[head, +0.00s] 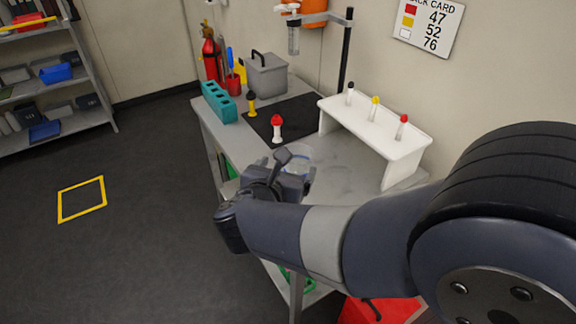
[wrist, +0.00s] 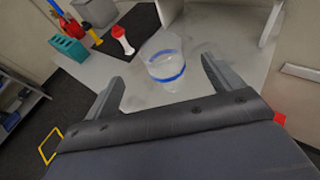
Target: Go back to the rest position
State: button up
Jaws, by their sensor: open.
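My gripper (wrist: 160,92) is open and empty in the wrist view, its two fingers apart. A clear cup with a blue band (wrist: 165,60) stands on the grey table just beyond the fingers, not held. In the head view my gripper (head: 283,170) is over the near edge of the table, and it partly hides the clear cup (head: 300,155). A red-capped white vial (head: 277,128) stands on the black mat behind it, and this vial also shows in the wrist view (wrist: 122,38).
A white rack (head: 400,145) with several capped vials stands at the right.

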aim_at(300, 146)
jog(key=x, duration=1.2)
jog(key=shift+w+f, duration=0.15)
jog(key=shift+f, duration=0.15)
jog(key=shift+r+p, duration=0.45)
jog(key=shift+r, duration=0.75)
